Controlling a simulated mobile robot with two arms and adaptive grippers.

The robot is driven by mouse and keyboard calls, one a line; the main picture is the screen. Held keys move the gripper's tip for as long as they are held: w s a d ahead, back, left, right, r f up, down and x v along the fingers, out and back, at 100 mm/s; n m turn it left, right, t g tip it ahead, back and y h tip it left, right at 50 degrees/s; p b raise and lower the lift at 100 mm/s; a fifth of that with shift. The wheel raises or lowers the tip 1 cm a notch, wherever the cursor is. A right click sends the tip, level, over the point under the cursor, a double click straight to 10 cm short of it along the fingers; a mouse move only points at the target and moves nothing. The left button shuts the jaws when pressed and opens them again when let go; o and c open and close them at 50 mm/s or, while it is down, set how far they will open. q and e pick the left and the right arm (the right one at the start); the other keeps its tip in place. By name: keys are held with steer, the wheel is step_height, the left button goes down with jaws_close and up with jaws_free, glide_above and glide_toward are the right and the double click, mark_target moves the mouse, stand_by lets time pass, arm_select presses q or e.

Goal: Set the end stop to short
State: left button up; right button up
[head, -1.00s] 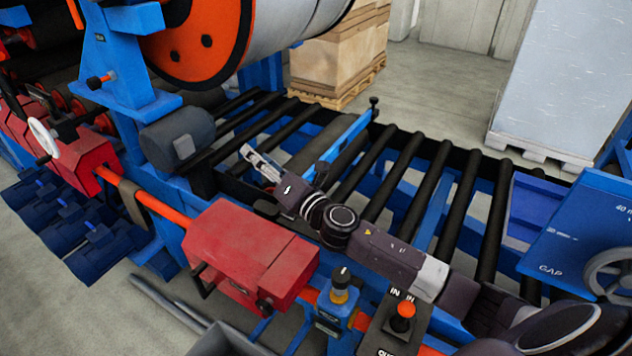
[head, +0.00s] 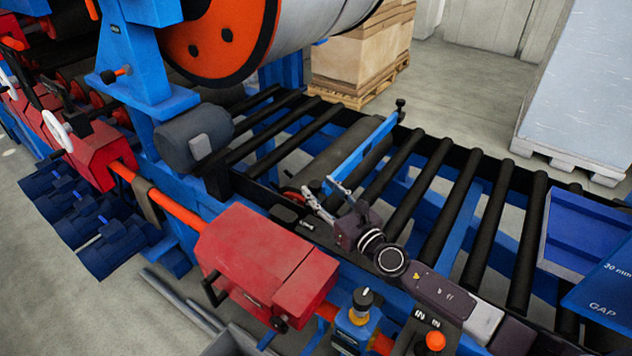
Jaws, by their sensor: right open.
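The end stop appears to be the blue bar (head: 364,150) lying across the black rollers, with a black knob (head: 400,104) at its far end. My right gripper (head: 320,187) is open at the bar's near end. Its fingers point up and left, and one overlaps the bar's end in the picture. I cannot tell whether they touch. A dark plate (head: 291,216) with small unreadable marks lies just left of the gripper, partly hidden by it. My left gripper is not in view.
A grey motor (head: 190,138) and large drum (head: 300,30) are behind.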

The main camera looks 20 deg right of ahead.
mark_target(318, 187)
steer(key=shift+x, duration=1.2)
steer(key=shift+w, duration=0.3)
steer(key=shift+a, duration=0.1)
steer(key=c, duration=1)
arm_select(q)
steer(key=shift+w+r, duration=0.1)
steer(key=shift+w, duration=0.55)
arm_select(e)
jaws_close()
